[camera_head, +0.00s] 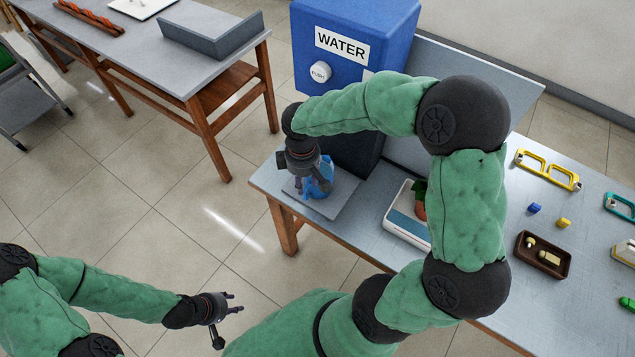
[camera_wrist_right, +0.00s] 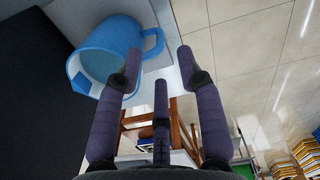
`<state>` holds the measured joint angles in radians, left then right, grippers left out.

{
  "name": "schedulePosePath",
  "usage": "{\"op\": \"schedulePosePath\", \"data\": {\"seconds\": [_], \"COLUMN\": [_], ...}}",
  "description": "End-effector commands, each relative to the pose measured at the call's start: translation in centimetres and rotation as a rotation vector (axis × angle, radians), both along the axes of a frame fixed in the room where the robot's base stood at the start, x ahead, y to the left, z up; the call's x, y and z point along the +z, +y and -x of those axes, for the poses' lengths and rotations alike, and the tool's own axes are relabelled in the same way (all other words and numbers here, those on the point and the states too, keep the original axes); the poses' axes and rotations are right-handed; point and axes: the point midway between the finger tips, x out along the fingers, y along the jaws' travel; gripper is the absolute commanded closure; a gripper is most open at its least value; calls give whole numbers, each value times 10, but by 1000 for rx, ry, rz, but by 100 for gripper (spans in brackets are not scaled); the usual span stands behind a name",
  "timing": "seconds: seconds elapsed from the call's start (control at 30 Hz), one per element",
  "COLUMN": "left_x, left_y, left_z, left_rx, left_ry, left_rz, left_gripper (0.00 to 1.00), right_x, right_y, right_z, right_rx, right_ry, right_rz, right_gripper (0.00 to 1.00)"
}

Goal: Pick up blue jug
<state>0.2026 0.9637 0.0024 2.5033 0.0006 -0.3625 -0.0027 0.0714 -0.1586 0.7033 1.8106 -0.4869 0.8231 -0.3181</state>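The blue jug (camera_head: 318,182) stands on a grey plate (camera_head: 345,197) at the table's left end, below the water dispenser. In the right wrist view the jug (camera_wrist_right: 103,62) shows its open mouth, with its handle (camera_wrist_right: 153,42) toward the fingers. My right gripper (camera_head: 308,180) is at the jug in the head view and partly hides it. In the right wrist view its fingers (camera_wrist_right: 158,75) are spread apart, close to the handle; I cannot tell whether any finger touches it. My left gripper (camera_head: 232,302) is open and empty over the floor, away from the table.
The blue water dispenser (camera_head: 372,35) rises right behind the jug. My right arm spans above the table.

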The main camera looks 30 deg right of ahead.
Motion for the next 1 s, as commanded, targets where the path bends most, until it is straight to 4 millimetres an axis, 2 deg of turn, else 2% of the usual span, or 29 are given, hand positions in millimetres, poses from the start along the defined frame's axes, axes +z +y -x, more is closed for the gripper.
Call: {"op": "schedulePosePath", "data": {"seconds": [0.1,0.37,0.7,0.97,1.0], "left_x": [-8,-14,-34,-33,-33], "left_y": [0,0,0,0,0], "left_z": [0,0,0,0,0], "left_rx": [0,0,0,0,0], "left_ry": [0,0,0,0,0], "left_rz": [0,0,0,0,0], "left_gripper": [60,60,60,60,60], "right_x": [-22,-40,-84,-85,-85], "right_y": [0,0,0,0,0], "right_z": [0,-1,-6,-6,-6], "right_rx": [0,-1,-1,-1,-1], "right_ry": [2,1,0,-2,-2], "right_rz": [0,-1,-1,-1,-1], "right_gripper": [62,62,62,62,70]}}
